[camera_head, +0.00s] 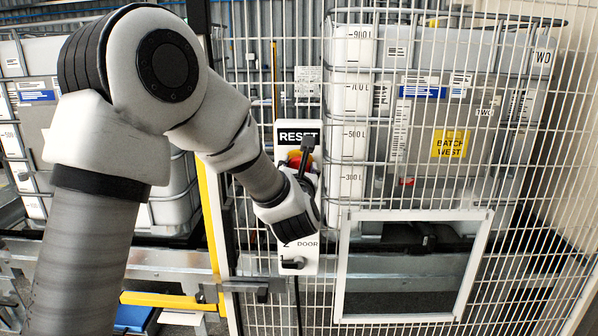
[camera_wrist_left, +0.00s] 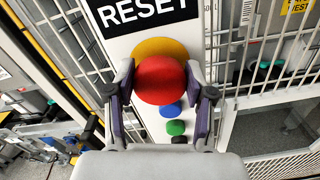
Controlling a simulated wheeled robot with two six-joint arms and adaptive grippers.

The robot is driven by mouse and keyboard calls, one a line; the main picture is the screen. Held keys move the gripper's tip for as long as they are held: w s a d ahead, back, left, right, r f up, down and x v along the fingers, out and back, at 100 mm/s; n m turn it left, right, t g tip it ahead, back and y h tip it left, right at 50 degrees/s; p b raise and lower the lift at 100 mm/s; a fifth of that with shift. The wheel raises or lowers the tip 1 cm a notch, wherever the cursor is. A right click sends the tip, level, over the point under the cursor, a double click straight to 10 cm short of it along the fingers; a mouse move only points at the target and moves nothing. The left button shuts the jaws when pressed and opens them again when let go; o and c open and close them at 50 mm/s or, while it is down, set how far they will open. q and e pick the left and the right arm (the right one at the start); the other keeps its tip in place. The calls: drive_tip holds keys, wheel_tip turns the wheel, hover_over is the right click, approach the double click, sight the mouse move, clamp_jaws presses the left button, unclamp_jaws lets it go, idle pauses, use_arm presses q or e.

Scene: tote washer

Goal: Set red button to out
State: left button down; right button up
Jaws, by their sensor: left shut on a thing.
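The red button (camera_wrist_left: 160,80) is a round red mushroom head on a yellow disc (camera_wrist_left: 160,47). It sits under the RESET label (camera_head: 297,137) on a narrow white panel (camera_head: 313,264). In the head view the red button (camera_head: 295,160) is partly hidden by my left gripper (camera_head: 303,164). In the left wrist view the fingers of my left gripper (camera_wrist_left: 160,90) stand on both sides of the red head and are shut on it. From these frames I cannot tell whether the button is in or out. My right gripper is not in view.
Below the red button are a blue button (camera_wrist_left: 170,110), a green button (camera_wrist_left: 176,127) and a dark one (camera_wrist_left: 180,143). A wire mesh fence (camera_head: 540,170) surrounds the panel. A white-framed opening (camera_head: 343,270) is to the right; a yellow post (camera_head: 211,215) is to the left.

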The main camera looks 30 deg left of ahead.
use_arm(q)
drive_tip(key=c, duration=0.6)
unclamp_jaws()
drive_tip(key=shift+w+a+f, duration=0.15)
drive_tip(key=shift+o, duration=1)
drive_tip(key=shift+w+a, duration=0.1)
drive_tip(key=shift+w, duration=0.05)
drive_tip(key=shift+s+d, duration=0.3)
drive_tip(key=shift+s, duration=0.1)
drive_tip(key=v, duration=1.1)
drive_tip(key=shift+s+d, duration=0.1)
drive_tip(key=shift+s, duration=0.05)
